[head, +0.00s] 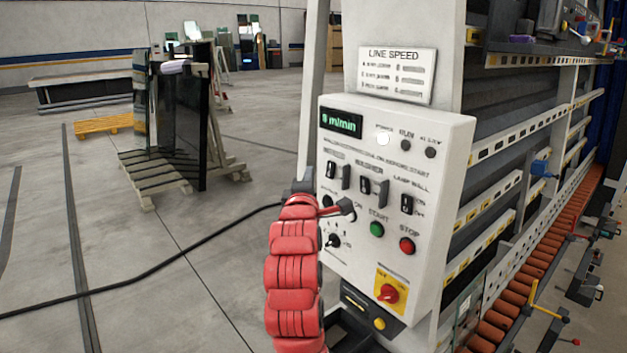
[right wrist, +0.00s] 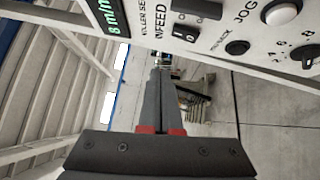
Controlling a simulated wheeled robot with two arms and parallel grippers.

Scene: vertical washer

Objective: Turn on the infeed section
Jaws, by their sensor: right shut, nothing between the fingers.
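The white control panel (head: 455,150) faces me at the washer's end. Its leftmost black rocker switch (head: 331,170) is in the upper left of the switch row; in the right wrist view a black rocker (right wrist: 185,33) sits beside the label INFEED. I cannot tell its position. My right gripper (head: 347,206) is shut and empty, just below that switch and close to the panel face; in the right wrist view its closed fingers (right wrist: 160,78) point away, apart from the rocker. I cannot tell whether they touch the panel. My left gripper is out of view.
Nearby are other rockers (head: 365,185), (head: 406,204), a green START button (head: 377,229), a red STOP button (head: 407,245) and a red rotary switch (head: 389,293). The display (head: 341,122) reads 8 m/min; the power lamp (head: 383,138) is white. A cable (head: 150,272) crosses the open floor.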

